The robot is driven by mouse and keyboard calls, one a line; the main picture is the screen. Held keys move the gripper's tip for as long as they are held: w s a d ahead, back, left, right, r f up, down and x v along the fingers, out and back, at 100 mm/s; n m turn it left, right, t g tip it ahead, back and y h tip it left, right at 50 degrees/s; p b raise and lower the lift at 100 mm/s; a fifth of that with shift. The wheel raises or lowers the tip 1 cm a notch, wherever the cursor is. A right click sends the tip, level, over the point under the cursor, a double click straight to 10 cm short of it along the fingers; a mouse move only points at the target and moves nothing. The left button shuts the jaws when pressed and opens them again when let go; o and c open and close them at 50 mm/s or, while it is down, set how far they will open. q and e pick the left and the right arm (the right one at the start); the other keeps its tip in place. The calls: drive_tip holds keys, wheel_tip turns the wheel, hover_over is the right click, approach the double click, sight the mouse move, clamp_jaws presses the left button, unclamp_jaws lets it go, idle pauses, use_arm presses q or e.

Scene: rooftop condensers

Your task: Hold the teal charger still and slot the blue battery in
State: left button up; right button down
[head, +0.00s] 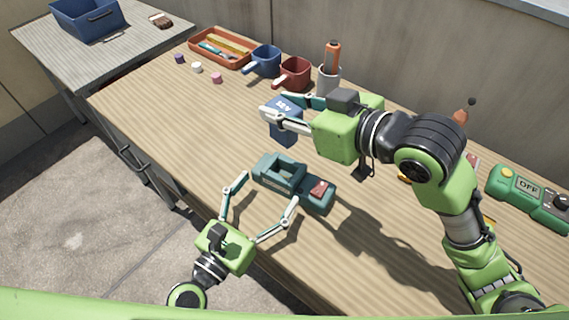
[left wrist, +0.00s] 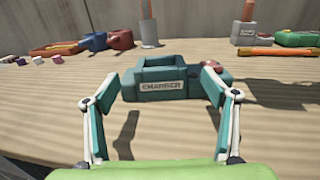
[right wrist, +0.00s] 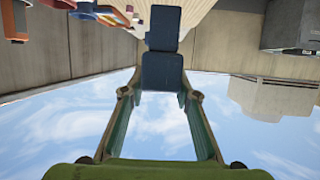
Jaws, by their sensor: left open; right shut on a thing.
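The teal charger (head: 277,183) lies on the wooden table, its open slot facing up and a red patch at its right end. In the left wrist view the charger (left wrist: 162,91) shows its CHARGER label. My left gripper (head: 268,193) is open at the charger's near side; its fingers (left wrist: 160,92) point at it, one toward each end, and I cannot tell whether they touch it. My right gripper (head: 272,104) is shut on the blue battery (head: 286,133), held upright above the table beyond the charger. The battery (right wrist: 163,72) also shows between the fingers in the right wrist view.
Behind stand a blue mug (head: 265,61), a red mug (head: 292,73), a grey holder (head: 329,78) and an orange tray (head: 220,48). A green device marked OFF (head: 528,192) lies at the right. The table left of the charger is clear.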

sight(284, 169)
use_arm(q)
drive_tip(key=shift+x, duration=3.8)
drive_tip(key=c, duration=1.6)
use_arm(e)
wheel_tip(284, 169, down, 4)
drive_tip(key=shift+f+n+g+y, duration=0.2)
drive_tip(key=shift+n+g+y, duration=0.5)
drive_tip(key=shift+n+g, duration=0.35)
drive_tip(key=shift+f+n+g+y, duration=0.3)
drive_tip(key=shift+f+n+g, duration=0.05)
drive_tip(key=shift+f, duration=0.35)
